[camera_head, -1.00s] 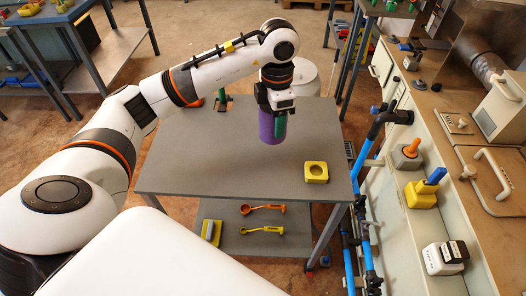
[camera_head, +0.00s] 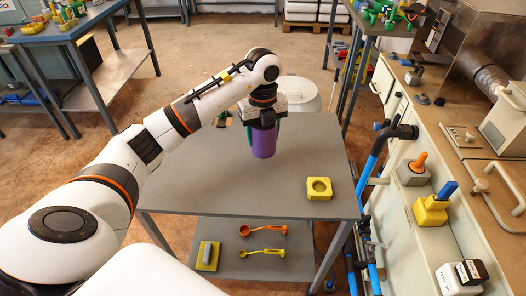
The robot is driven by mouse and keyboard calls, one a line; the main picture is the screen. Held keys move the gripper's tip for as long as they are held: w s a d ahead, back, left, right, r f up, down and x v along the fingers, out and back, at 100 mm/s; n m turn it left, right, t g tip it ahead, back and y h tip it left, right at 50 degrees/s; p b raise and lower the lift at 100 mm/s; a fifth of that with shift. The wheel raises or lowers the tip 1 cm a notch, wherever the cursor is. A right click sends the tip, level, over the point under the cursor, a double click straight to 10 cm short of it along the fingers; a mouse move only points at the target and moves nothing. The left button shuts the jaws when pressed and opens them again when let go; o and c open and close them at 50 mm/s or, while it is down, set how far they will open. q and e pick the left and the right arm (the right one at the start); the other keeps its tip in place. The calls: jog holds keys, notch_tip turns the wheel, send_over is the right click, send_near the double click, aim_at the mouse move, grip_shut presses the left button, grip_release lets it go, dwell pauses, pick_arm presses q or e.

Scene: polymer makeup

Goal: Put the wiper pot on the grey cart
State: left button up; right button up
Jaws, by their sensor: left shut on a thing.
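The purple pot (camera_head: 264,143), which I take to be the wiper pot, hangs upright below my left gripper (camera_head: 263,124). The pot is over the far middle part of the grey cart's top (camera_head: 215,180). I cannot tell whether its base touches the surface. My right gripper is not in view.
A yellow block with a round hole (camera_head: 319,195) sits on the cart's right side. Orange (camera_head: 262,230) and yellow (camera_head: 262,253) spoons and a yellow-grey block (camera_head: 208,262) lie on its lower shelf. A cluttered counter (camera_head: 468,190) stands to the right. The cart top's front is clear.

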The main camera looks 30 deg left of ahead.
aim_at(263, 148)
pick_arm(q)
jog(key=shift+f, duration=2.65)
jog(key=shift+f, duration=0.2)
jog(key=o, duration=1)
jog(key=shift+o, duration=0.2)
jog(key=shift+r, duration=0.1)
